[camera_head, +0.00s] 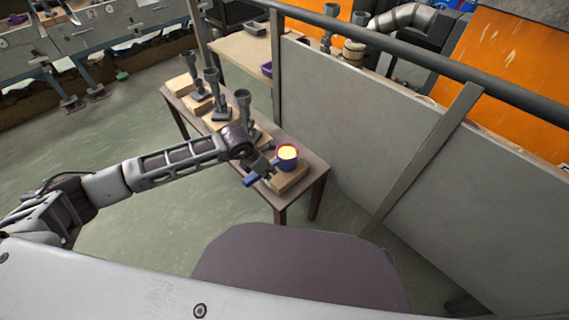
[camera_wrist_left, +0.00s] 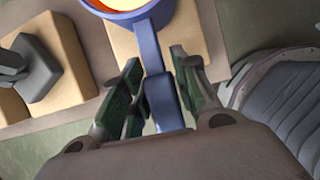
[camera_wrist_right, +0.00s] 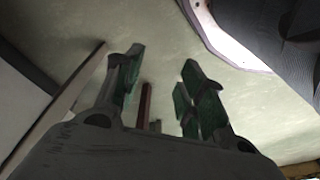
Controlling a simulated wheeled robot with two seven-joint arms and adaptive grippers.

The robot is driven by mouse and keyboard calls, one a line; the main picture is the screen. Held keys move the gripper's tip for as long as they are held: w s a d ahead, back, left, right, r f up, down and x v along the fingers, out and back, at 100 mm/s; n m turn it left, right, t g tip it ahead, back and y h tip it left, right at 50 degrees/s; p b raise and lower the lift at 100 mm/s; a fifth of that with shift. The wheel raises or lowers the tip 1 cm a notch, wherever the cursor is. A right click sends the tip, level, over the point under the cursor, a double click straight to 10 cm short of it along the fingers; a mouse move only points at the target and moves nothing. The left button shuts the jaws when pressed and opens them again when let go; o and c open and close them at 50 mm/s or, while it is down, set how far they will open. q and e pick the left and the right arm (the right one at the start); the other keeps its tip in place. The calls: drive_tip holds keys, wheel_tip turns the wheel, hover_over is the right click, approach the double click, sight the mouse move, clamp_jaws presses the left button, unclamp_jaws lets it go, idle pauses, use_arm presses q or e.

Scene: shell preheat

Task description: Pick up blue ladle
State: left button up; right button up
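The blue ladle (camera_head: 287,167) rests on a wooden block at the near right end of the narrow table, and its bowl holds glowing yellow-orange content. Its handle points toward the lower left. My left gripper (camera_head: 265,173) is at the handle. In the left wrist view, the open fingers of the left gripper (camera_wrist_left: 155,60) stand on both sides of the blue handle (camera_wrist_left: 148,48), with small gaps visible. The bowl is partly cut off at the top of that view. My right gripper (camera_wrist_right: 160,65) is open and empty, away from the ladle; it does not show in the head view.
The wooden blocks with several grey metal pieces (camera_head: 243,105) stand along the table (camera_head: 313,172), close to my left wrist. A tall grey panel (camera_head: 360,110) and a dark rail (camera_head: 420,75) run behind the table. Open floor (camera_head: 130,215) lies to the left.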

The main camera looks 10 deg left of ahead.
use_arm(q)
clamp_jaws()
drive_tip(key=shift+r, duration=0.1)
drive_tip(key=shift+r, duration=0.4)
wheel_tip(320, 180, up, 8)
drive_tip(key=shift+f+p, duration=0.2)
drive_tip(key=shift+p, duration=0.45)
drive_tip(key=shift+r, duration=0.75)
use_arm(e)
drive_tip(key=f, duration=0.2)
drive_tip(key=d+f, duration=0.1)
drive_tip(key=f, duration=0.1)
drive_tip(key=shift+f, duration=0.35)
